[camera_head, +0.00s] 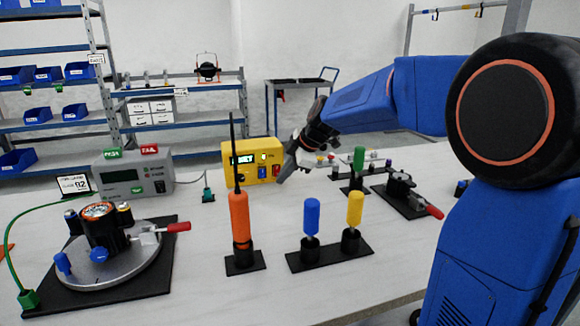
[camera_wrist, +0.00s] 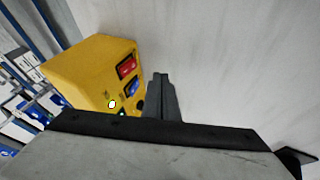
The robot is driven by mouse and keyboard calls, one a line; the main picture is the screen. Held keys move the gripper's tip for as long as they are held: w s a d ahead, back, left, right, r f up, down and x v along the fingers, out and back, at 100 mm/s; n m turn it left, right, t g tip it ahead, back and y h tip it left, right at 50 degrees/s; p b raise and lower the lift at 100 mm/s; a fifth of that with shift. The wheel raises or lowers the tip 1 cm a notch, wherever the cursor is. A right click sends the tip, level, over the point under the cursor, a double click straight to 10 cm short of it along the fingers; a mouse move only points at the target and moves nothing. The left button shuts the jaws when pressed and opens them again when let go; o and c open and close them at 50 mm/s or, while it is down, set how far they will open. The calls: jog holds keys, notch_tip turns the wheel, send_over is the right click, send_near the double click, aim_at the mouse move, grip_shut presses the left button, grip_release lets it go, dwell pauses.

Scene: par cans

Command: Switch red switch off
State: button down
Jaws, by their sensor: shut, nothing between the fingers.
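A yellow box (camera_head: 252,160) stands on the table behind the orange handle, with a small green-lit display on its face. In the wrist view the yellow box (camera_wrist: 95,72) is at the upper left. Its red switch (camera_wrist: 127,66) sits above a blue switch (camera_wrist: 132,88), beside a small white light. The red switch also shows small in the head view (camera_head: 276,170). My gripper (camera_head: 281,175) is shut and empty, just right of the box. In the wrist view its fingers (camera_wrist: 160,82) are together, right of the switches. I cannot tell whether they touch the box.
An orange handle with a thin antenna (camera_head: 240,215) stands in front of the box. Blue (camera_head: 311,216) and yellow (camera_head: 355,208) pegs stand on a black base. A green peg (camera_head: 359,158) is right of my gripper. A grey device (camera_head: 135,178) is at the left.

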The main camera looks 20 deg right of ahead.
aim_at(277, 171)
jog(key=shift+w+f, duration=0.2)
jog(key=shift+w, duration=0.8)
jog(key=shift+w+f, duration=0.15)
jog(key=shift+w, duration=0.85)
jog(key=shift+w+f, duration=0.15)
jog(key=shift+w, duration=0.1)
jog(key=shift+f, duration=0.35)
jog(key=shift+r, duration=0.15)
